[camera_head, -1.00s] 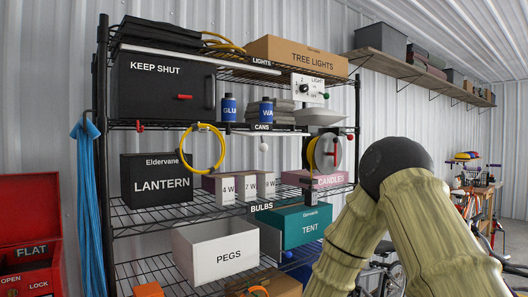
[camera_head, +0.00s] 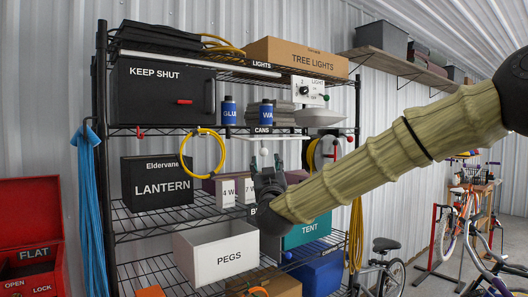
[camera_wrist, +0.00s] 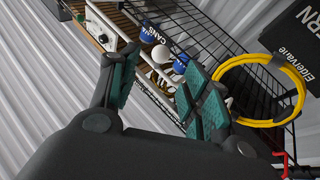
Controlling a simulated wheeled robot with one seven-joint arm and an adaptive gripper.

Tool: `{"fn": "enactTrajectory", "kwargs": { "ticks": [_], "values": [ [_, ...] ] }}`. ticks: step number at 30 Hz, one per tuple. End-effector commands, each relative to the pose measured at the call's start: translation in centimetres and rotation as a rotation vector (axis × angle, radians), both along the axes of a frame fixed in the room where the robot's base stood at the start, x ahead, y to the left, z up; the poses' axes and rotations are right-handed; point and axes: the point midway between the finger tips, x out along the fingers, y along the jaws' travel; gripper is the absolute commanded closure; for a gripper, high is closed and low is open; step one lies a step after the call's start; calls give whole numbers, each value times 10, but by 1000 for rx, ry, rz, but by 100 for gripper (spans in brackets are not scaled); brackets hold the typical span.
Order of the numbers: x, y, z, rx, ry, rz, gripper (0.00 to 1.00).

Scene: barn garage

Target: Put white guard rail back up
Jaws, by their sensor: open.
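A second white rail (camera_head: 200,61) lies along the top shelf's front. I cannot tell for certain which rail is the guard rail. My gripper (camera_head: 267,172) is open and empty in front of the rack, just below the knob in the picture. In the wrist view its fingers (camera_wrist: 160,85) are spread, with the knob showing beyond the gap between them.
Blue bottles (camera_head: 228,111) stand behind the middle rail. A yellow cable coil (camera_head: 203,152) hangs to the left of my gripper. The LANTERN box (camera_head: 156,181), white PEGS bin (camera_head: 215,252) and teal TENT box (camera_head: 308,230) stand on the lower shelves.

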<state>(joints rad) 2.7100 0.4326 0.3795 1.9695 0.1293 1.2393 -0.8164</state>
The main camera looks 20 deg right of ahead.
Motion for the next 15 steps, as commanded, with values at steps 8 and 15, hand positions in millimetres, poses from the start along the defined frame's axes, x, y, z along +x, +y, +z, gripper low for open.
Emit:
{"fn": "enactTrajectory", "kwargs": {
  "ticks": [8, 15],
  "values": [
    [41, -8, 21, 1, 1, -1, 53],
    [71, -14, 32, 1, 2, 0, 53]
  ]
}}
